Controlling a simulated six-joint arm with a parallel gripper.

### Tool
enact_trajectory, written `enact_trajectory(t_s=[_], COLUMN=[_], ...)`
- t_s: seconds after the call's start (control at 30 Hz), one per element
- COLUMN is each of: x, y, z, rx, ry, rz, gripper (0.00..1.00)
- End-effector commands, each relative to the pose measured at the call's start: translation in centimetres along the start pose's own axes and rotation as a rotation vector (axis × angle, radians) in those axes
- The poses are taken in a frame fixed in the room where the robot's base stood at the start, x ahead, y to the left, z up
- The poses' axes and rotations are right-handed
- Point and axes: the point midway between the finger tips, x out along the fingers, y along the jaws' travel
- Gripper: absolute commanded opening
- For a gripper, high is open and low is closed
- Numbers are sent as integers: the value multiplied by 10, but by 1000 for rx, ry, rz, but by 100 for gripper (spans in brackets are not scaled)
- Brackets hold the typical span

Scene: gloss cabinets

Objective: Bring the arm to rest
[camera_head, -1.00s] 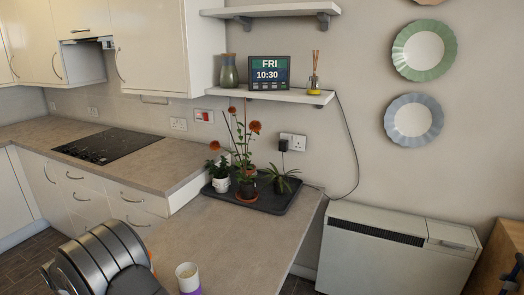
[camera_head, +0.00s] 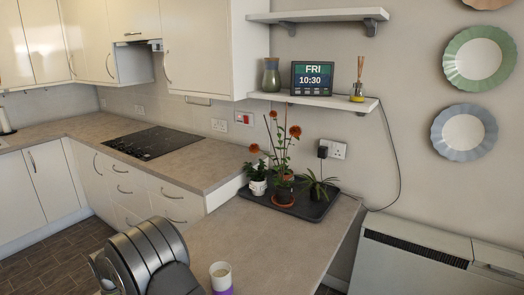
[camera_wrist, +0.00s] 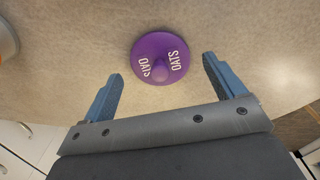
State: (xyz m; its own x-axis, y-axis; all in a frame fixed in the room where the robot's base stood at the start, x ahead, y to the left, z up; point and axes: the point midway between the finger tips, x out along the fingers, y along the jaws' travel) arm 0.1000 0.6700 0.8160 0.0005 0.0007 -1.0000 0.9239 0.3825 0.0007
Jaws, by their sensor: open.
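My gripper (camera_wrist: 162,66) is open in the wrist view, with its two blue-grey fingers spread and nothing held between them. A purple round lid (camera_wrist: 160,58) with a knob and the word OATS lies beyond and between the fingertips, over the beige worktop (camera_wrist: 70,30). I cannot tell how far below the fingers it is. In the head view my dark, ribbed arm shows at the bottom, and the jaws are out of sight there.
A pale cup-like container (camera_head: 221,270) with purple at its base stands right of my arm. A black tray (camera_head: 318,208) with potted plants sits farther back. A black hob (camera_head: 152,142) is at left. A grey-rimmed object (camera_wrist: 6,42) shows at the wrist view's left edge.

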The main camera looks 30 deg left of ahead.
Motion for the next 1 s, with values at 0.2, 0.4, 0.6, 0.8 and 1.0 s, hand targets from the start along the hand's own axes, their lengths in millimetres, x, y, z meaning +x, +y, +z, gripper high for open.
enact_trajectory(t_s=[0.2,0.4,0.6,0.8,1.0], x=[-15,-42,-63,-83,-103], y=[1,12,28,44,62], z=[-1,21,52,82,112], rx=[0,4,4,3,15], ry=[5,1,1,1,1], rz=[3,1,1,1,1], gripper=[88,88,88,88,88])
